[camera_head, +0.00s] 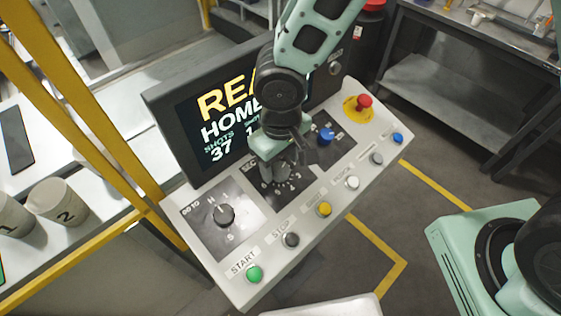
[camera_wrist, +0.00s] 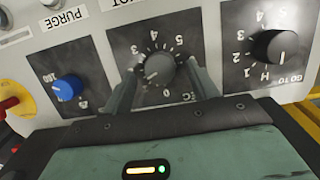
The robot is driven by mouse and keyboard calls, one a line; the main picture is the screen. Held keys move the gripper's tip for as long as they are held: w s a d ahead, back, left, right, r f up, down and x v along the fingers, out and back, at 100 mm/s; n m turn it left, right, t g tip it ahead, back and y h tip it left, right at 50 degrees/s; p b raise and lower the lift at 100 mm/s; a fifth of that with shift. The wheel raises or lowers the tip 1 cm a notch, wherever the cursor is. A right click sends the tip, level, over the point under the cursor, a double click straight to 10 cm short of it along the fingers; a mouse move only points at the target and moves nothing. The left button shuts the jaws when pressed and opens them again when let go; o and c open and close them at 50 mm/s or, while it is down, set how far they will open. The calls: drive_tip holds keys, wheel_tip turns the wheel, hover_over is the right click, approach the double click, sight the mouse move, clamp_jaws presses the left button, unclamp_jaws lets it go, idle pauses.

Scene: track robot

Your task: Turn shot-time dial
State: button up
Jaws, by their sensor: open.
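The shot-time dial is a grey knob (camera_wrist: 160,69) on a dark plate with numbers 0 to 5 and the letters "EC" showing, in the middle of the wrist view. My gripper (camera_wrist: 164,82) is open, with one finger on each side of this knob. I cannot tell whether either finger touches it. In the head view my gripper (camera_head: 276,168) is over the middle plate (camera_head: 293,190) of the sloping control panel (camera_head: 206,256) and hides part of the dial.
A black GO TO dial (camera_head: 223,215) sits left of my gripper and a blue dial (camera_head: 326,135) right. A row of buttons, including green START (camera_head: 254,273), runs along the front. A red emergency button (camera_head: 364,101) is at the far right. The screen (camera_head: 215,118) stands behind.

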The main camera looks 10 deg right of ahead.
drive_tip(key=shift+f, duration=0.6)
drive_tip(key=c, duration=1)
